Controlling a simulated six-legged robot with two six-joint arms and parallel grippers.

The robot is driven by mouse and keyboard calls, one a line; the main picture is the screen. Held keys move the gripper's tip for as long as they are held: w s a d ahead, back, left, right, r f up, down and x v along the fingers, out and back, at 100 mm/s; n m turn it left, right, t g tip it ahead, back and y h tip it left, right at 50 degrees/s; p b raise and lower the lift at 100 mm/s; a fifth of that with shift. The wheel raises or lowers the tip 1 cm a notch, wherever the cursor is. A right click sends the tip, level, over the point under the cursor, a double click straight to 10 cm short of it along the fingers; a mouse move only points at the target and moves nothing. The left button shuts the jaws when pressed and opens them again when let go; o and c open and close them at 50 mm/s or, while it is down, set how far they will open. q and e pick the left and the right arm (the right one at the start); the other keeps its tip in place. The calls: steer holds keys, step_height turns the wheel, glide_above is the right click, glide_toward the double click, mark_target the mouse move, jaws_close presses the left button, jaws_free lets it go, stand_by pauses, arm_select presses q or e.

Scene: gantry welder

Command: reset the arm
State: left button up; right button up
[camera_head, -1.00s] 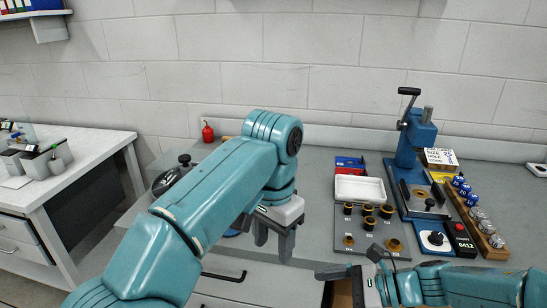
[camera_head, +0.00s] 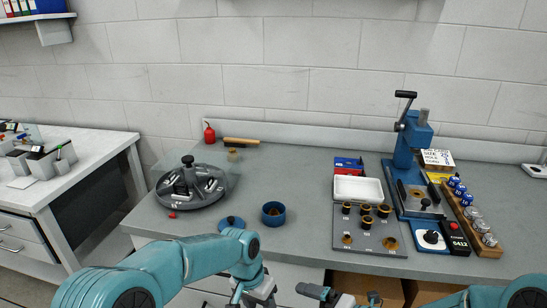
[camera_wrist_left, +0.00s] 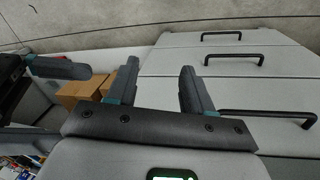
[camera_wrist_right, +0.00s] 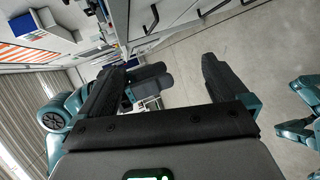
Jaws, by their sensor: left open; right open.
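My left arm (camera_head: 190,262) is folded low at the bottom of the head view. Its gripper (camera_head: 258,300) hangs in front of the bench's front edge, pointing down and partly cut off. In the left wrist view the left gripper (camera_wrist_left: 160,72) is open and empty, with drawer fronts behind it. My right gripper (camera_head: 326,295) is at the bottom centre of the head view, a little right of the left one. In the right wrist view the right gripper (camera_wrist_right: 160,68) is open and empty above the floor. Both grippers are apart from everything on the bench.
The grey bench (camera_head: 285,180) holds a round compartment tray (camera_head: 205,202), a blue bowl (camera_head: 273,214), a grey plate with knobs (camera_head: 375,246), a white tray (camera_head: 358,189) and a blue press (camera_head: 410,150). Cardboard boxes (camera_head: 365,286) stand below. Drawer handles (camera_wrist_left: 265,117) stick out near the left gripper.

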arm_select(q)
steer(key=s+a+f+n+h+p, duration=0.2)
steer(key=s+a+f+n, duration=0.3)
steer(key=s+f, duration=0.85)
arm_select(e)
steer(key=s+d+f+m+g+h, duration=0.1)
steer(key=s+f+m+h, duration=0.2)
steer(key=s+f+m, duration=0.5)
steer(key=s+d+f+m+g+h, duration=0.15)
steer(key=f+m, duration=0.35)
steer(key=m, duration=0.6)
arm_select(q)
steer(key=s+a+f+n, duration=0.1)
steer(key=s+a, duration=0.1)
steer(key=s, duration=0.3)
steer(key=s+a+f+n+t, duration=0.1)
steer(key=s, duration=0.4)
steer(key=shift+a+f+n, duration=0.4)
arm_select(e)
steer(key=s+f+m+g+h, duration=0.2)
steer(key=s+f+m+g, duration=0.3)
steer(key=s+m, duration=0.6)
steer(key=shift+s+d+m, duration=0.15)
steer(key=shift+s+m, duration=0.25)
steer(key=shift+s, duration=0.55)
steer(key=shift+w+f+h, duration=0.1)
steer(key=shift+h, duration=0.15)
